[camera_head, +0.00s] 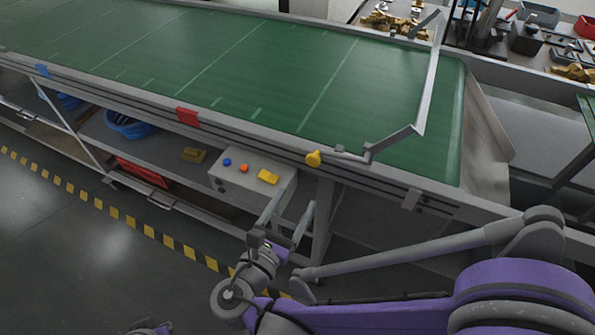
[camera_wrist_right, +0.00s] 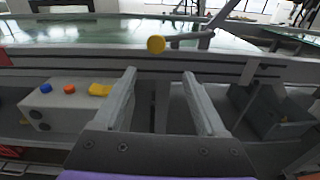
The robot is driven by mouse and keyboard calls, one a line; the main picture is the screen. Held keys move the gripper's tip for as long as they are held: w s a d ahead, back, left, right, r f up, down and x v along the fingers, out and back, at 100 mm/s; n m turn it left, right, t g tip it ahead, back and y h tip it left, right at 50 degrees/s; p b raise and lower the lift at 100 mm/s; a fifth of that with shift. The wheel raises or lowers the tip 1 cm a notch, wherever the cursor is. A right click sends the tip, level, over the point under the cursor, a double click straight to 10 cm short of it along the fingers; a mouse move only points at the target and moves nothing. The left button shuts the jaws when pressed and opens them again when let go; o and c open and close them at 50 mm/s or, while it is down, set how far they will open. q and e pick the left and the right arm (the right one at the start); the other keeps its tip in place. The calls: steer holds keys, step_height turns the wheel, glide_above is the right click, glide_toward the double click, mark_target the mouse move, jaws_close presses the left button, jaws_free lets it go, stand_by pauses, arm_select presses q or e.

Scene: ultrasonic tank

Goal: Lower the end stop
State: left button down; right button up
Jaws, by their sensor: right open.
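The end stop (camera_head: 428,88) is a grey bar that spans the green belt near its right end. Its bent arm comes down to a pivot on the near rail, and the bar appears raised above the belt. A yellow knob (camera_head: 313,158) sits at the end of its short lever; it also shows in the wrist view (camera_wrist_right: 156,45). My right gripper (camera_head: 294,207) is open and empty, below and in front of the knob, apart from it. In the wrist view its fingers (camera_wrist_right: 159,75) point toward the rail, with the knob beyond and above them.
A red plate (camera_head: 187,117) is on the rail. The green belt (camera_head: 240,70) is empty. Bins and brass parts stand behind.

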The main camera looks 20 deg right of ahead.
mark_target(312, 163)
steer(key=shift+n+t, duration=0.3)
steer(key=shift+n, duration=0.1)
steer(key=x, duration=1)
steer(key=shift+w+a+r, duration=0.1)
steer(key=shift+w+r, duration=0.15)
steer(key=shift+r, duration=0.15)
jaws_close()
stand_by(0.6)
